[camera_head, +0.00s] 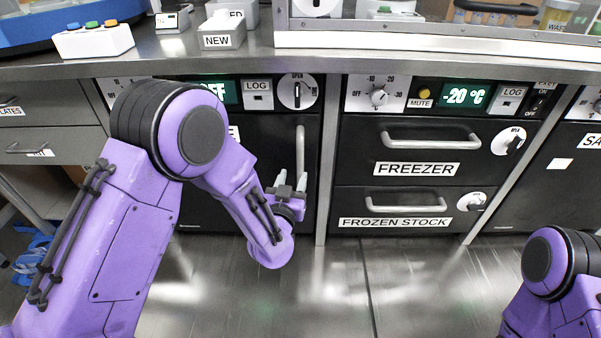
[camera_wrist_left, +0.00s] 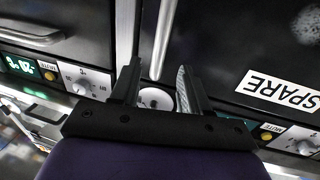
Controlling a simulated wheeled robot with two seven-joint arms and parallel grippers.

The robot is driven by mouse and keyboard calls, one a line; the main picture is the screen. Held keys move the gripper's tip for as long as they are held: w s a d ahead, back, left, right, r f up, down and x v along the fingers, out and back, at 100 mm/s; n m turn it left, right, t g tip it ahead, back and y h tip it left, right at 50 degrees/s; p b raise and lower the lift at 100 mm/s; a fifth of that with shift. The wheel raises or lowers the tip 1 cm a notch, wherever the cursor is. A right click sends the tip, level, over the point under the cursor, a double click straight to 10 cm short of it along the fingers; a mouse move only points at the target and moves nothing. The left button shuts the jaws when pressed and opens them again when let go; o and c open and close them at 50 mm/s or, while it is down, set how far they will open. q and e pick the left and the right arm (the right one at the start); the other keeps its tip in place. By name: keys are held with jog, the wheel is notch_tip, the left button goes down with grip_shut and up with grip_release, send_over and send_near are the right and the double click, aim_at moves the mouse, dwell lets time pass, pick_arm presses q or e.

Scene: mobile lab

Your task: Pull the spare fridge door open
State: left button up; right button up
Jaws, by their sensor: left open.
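The spare fridge is the dark front left of the freezer, with its door (camera_head: 262,160) shut. Its vertical metal handle (camera_head: 300,148) is near the door's right edge. The handle also shows in the left wrist view (camera_wrist_left: 163,40). The SPARE label (camera_wrist_left: 283,92) appears upside down there, and my arm mostly covers it in the head view. The round latch dial (camera_head: 298,92) above the door has its pointer upright near OPEN. My left gripper (camera_head: 291,181) is open at the handle's lower part, fingers on either side in the wrist view; contact cannot be told. My right gripper is out of view.
The freezer drawers (camera_head: 415,168) stand right of a light metal post (camera_head: 327,150). My right arm shows at the lower right. The floor (camera_head: 330,290) in front is clear.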

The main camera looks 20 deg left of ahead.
aim_at(300, 159)
pick_arm(q)
jog(key=w, duration=0.3)
jog(key=w+b, duration=0.1)
jog(key=w, duration=0.2)
jog(key=w+a+b, duration=0.1)
jog(key=w, duration=0.3)
jog(key=shift+s+d, duration=0.1)
jog(key=shift+s, duration=0.05)
grip_shut()
